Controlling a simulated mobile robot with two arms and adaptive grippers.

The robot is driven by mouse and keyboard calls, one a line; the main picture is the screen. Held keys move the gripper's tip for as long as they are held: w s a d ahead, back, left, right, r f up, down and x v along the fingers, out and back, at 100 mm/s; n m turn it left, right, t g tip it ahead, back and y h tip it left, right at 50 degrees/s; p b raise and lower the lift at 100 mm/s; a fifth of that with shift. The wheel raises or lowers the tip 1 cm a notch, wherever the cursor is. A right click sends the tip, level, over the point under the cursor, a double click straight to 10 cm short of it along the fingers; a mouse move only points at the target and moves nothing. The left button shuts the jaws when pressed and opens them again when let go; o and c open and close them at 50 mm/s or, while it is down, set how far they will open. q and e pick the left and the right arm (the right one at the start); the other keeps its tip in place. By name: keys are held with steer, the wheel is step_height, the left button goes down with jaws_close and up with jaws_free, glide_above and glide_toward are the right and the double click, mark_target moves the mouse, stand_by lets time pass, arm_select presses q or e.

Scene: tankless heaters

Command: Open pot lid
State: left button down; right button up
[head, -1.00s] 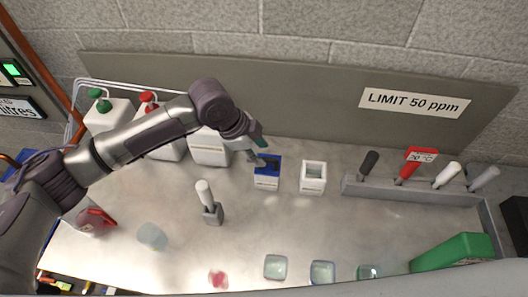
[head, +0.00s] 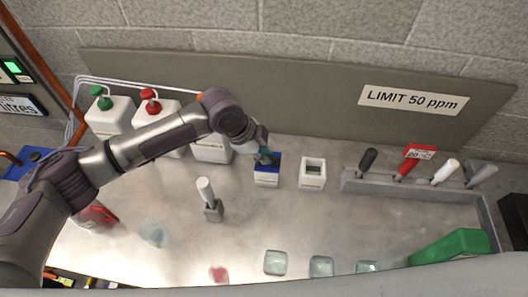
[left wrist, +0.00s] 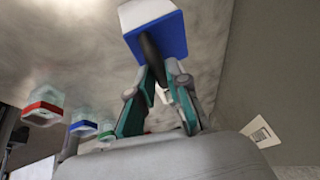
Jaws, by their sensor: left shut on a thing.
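The pot (head: 267,181) is a small white box with a label and a blue lid (head: 273,160) on top, standing at the middle back of the bench. In the left wrist view the blue lid (left wrist: 172,35) shows with a dark knob (left wrist: 149,46) on it. The white pot body (left wrist: 142,12) is beyond the lid. My left gripper (head: 264,156) is over the lid. In the wrist view its fingers (left wrist: 157,66) are shut on the dark knob. I see no gap between lid and pot. My right gripper is not in view.
A white box (head: 312,175) with a dark recess stands right of the pot. A grey rack (head: 410,190) holds several handled tools. White canisters (head: 109,115) stand at the back left. A white-handled tool (head: 207,192) stands left of centre. Glass dishes (head: 275,262) line the front.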

arm_select(q)
steer(key=shift+r, duration=0.1)
steer(key=shift+w+d+r+g+p, duration=0.1)
steer(key=shift+w+r+g+p, duration=0.3)
steer(key=shift+g, duration=0.3)
steer(key=shift+w+d+n+g, duration=0.15)
steer(key=shift+w+n+g, duration=0.25)
steer(key=shift+g, duration=0.3)
steer(key=shift+w+d+r+g+y+b, duration=0.15)
steer(key=shift+w+g+y+b, duration=0.25)
steer(key=shift+w+g+b, duration=0.45)
steer(key=g+b, duration=0.1)
steer(key=b, duration=0.1)
steer(key=g+b, duration=0.1)
steer(key=shift+w+r+n+b, duration=0.3)
steer(key=shift+w+b, duration=0.1)
steer(key=c, duration=1.1)
jaws_free()
steer(key=shift+c, duration=0.2)
steer(key=v, duration=0.7)
steer(key=shift+w+r, duration=0.2)
steer(key=shift+r, duration=0.05)
